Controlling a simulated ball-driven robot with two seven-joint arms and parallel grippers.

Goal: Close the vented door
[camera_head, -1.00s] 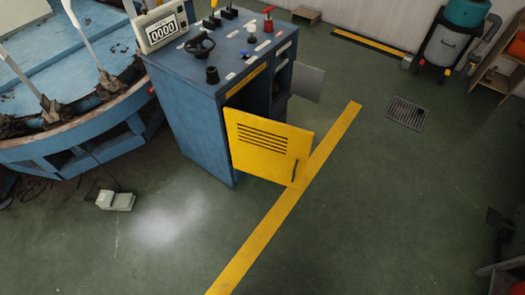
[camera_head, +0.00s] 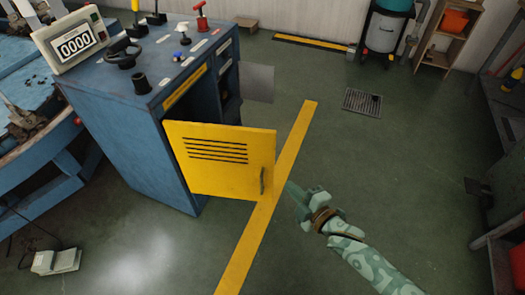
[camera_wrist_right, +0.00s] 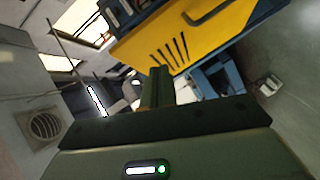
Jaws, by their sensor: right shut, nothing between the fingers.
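The yellow vented door (camera_head: 220,165) stands wide open from the blue cabinet (camera_head: 125,130) in the head view. It has a row of dark slots and a dark handle (camera_head: 262,180) near its free edge. My right gripper (camera_head: 292,190) is just right of the door's free edge, shut and empty, apart from the handle in the picture. In the right wrist view the shut fingers (camera_wrist_right: 158,85) point toward the door (camera_wrist_right: 190,40), and the handle (camera_wrist_right: 207,14) shows above them. My left gripper is not in view.
The cabinet top carries a counter display (camera_head: 75,45), a handwheel (camera_head: 123,52) and levers. A grey panel (camera_head: 257,83) sticks out behind the door. A workbench (camera_head: 505,110) stands at the right. The green floor around the yellow line (camera_head: 262,225) is clear.

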